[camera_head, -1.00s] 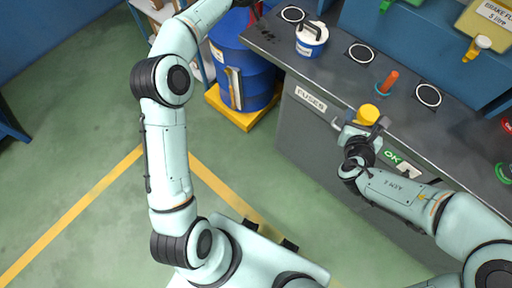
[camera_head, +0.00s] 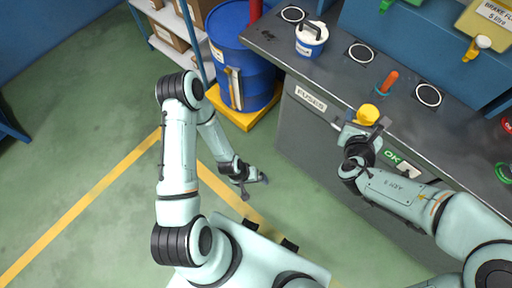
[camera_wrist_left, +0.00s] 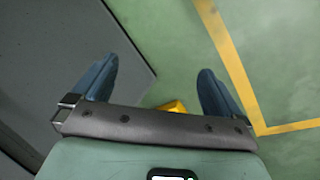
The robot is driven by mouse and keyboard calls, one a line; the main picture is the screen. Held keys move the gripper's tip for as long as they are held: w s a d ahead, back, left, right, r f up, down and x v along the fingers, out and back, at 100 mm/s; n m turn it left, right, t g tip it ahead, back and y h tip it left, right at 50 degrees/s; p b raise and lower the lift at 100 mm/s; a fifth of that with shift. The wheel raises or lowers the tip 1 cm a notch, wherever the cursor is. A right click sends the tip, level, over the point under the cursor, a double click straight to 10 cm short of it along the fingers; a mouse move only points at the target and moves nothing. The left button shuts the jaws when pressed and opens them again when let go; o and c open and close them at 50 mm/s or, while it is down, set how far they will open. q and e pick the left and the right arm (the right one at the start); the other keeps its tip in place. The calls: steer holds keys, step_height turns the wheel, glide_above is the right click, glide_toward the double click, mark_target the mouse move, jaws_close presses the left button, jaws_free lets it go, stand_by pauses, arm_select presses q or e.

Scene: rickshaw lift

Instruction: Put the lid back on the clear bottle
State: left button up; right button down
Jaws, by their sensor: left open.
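I cannot make out a clear bottle in either view. A yellow round object (camera_head: 368,114), possibly a lid, is at the bench's front edge, right by my right gripper (camera_head: 361,131). The right fingers are close to it, but whether they grip it is unclear. My left gripper (camera_head: 262,181) is over the floor in front of the bench, left of the right arm. In the left wrist view its two blue-grey fingers (camera_wrist_left: 157,85) are spread apart with nothing between them.
On the grey bench (camera_head: 335,72) stand a white and blue container (camera_head: 311,40) and an orange upright piece (camera_head: 388,82) on a teal base. A blue drum (camera_head: 242,62) stands on a yellow pallet (camera_head: 243,116) left of the bench. The green floor (camera_head: 90,150) is open.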

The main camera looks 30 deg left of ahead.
arm_select(q)
steer(key=s+d+m+g, duration=0.1)
steer(key=s+d+g, duration=0.1)
steer(key=s, duration=0.6)
steer(key=shift+s+d+m, duration=0.35)
steer(key=shift+d+m, duration=0.05)
steer(key=shift+d, duration=0.15)
